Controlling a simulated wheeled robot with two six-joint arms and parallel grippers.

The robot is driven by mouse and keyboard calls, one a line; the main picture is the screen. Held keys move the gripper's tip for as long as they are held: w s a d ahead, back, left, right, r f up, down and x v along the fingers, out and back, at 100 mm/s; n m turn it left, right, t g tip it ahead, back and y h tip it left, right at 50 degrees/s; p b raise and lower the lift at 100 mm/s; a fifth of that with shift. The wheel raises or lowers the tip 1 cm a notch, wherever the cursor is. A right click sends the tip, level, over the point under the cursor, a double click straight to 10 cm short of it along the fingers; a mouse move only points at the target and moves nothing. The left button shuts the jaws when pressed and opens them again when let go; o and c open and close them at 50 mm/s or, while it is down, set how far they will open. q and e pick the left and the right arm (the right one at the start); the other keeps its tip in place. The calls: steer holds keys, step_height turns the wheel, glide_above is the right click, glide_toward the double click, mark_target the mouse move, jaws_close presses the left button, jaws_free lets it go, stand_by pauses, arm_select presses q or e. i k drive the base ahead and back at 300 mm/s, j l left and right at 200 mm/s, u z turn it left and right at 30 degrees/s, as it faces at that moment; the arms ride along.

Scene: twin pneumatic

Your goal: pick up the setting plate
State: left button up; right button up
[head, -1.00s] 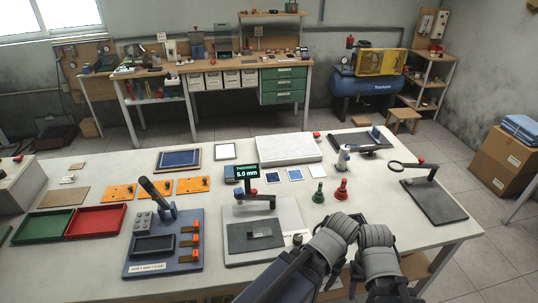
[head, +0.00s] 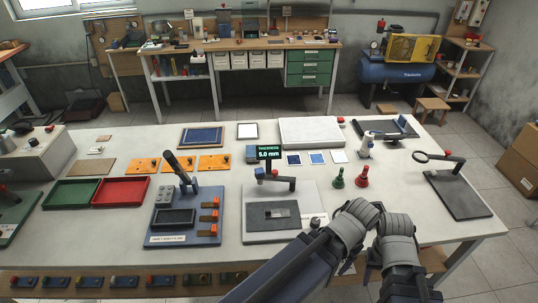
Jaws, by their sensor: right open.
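A thickness gauge (head: 251,226) on a white base stands at the front middle of the bench, its display (head: 268,153) reading 5.0 mm. A small grey plate (head: 279,211) lies on its dark pad under the gauge arm; it may be the setting plate, but I cannot be sure. My right arm is folded at the front, right of the gauge. My right gripper (head: 347,263) is low by the bench's front edge, largely hidden by the arm, open and apart from the plate. My left gripper is not in view.
A blue fixture (head: 158,240) with a lever stands left of the gauge. Red (head: 121,192) and green (head: 70,194) trays lie farther left. Green (head: 338,179) and red (head: 361,178) stamp-like pieces stand behind my arm. A magnifier stand (head: 458,194) is at right.

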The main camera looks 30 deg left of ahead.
mark_target(270, 213)
steer(key=k+j, duration=0.25)
steer(key=j, duration=0.2)
steer(key=k+j, duration=0.25)
steer(key=j, duration=0.2)
steer(key=k+j, duration=0.55)
steer(key=j, duration=0.3)
steer(key=i, duration=0.5)
steer(key=z, duration=0.05)
